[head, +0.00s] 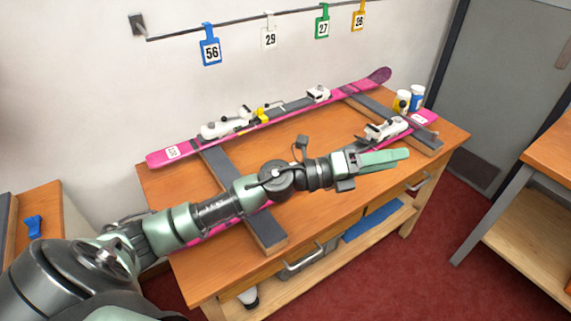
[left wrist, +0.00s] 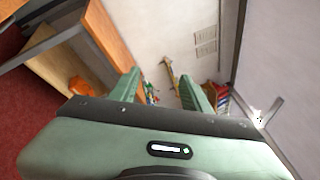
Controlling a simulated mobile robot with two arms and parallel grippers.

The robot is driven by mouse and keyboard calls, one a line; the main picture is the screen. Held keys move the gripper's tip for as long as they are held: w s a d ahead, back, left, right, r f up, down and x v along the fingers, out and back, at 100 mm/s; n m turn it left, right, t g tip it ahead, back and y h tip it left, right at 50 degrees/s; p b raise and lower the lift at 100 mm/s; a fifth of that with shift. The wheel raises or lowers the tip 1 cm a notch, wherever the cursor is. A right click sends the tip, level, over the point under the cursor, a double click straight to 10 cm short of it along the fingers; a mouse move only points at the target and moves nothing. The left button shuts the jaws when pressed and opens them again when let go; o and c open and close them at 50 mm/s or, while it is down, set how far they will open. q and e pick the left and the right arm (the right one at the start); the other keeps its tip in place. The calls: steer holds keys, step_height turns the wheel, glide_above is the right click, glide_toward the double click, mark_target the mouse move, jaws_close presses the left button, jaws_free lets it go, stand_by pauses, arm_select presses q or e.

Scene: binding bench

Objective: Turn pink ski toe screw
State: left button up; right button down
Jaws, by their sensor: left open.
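A pink ski (head: 285,117) lies along the back of the workbench, with white binding parts (head: 222,128) and (head: 318,94) on it and a small yellow part (head: 262,113) between them. A second pink ski (head: 425,117) lies in front of it, largely hidden behind my left arm; a white binding part (head: 386,130) shows on it. No toe screw can be made out at this size. My left gripper (head: 392,158) is above the bench's front right part, in front of that binding. In the left wrist view its two fingers (left wrist: 160,92) are apart with nothing between them. My right gripper is not in view.
Dark supports (head: 262,228) and (head: 420,135) cross the workbench (head: 330,215) under the skis. Small bottles (head: 410,98) stand at the back right. Numbered tags (head: 210,45) hang from a wall rail. Another table (head: 550,150) stands at right across a red floor gap.

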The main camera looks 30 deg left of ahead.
arm_select(q)
steer(key=w+a+f+m+g+y, duration=0.2)
steer(key=a+f+m+g+y, duration=0.55)
steer(key=a, duration=0.45)
steer(key=s+a+f+g+y, duration=0.1)
steer(key=a+y, duration=0.1)
steer(key=a, duration=0.6)
steer(key=s+a+f+g+y, duration=0.1)
steer(key=a+f+y, duration=0.15)
steer(key=a, duration=0.65)
steer(key=shift+m, duration=0.45)
steer(key=x, duration=0.2)
steer(key=p+x, duration=0.1)
steer(key=x, duration=0.1)
steer(key=p+x, duration=0.1)
steer(key=x, duration=0.2)
steer(key=shift+w+d+r, duration=0.15)
steer(key=shift+w+d, duration=0.05)
steer(key=shift+d, duration=0.1)
steer(key=shift+c, duration=0.2)
steer(key=shift+t, duration=0.25)
jaws_close()
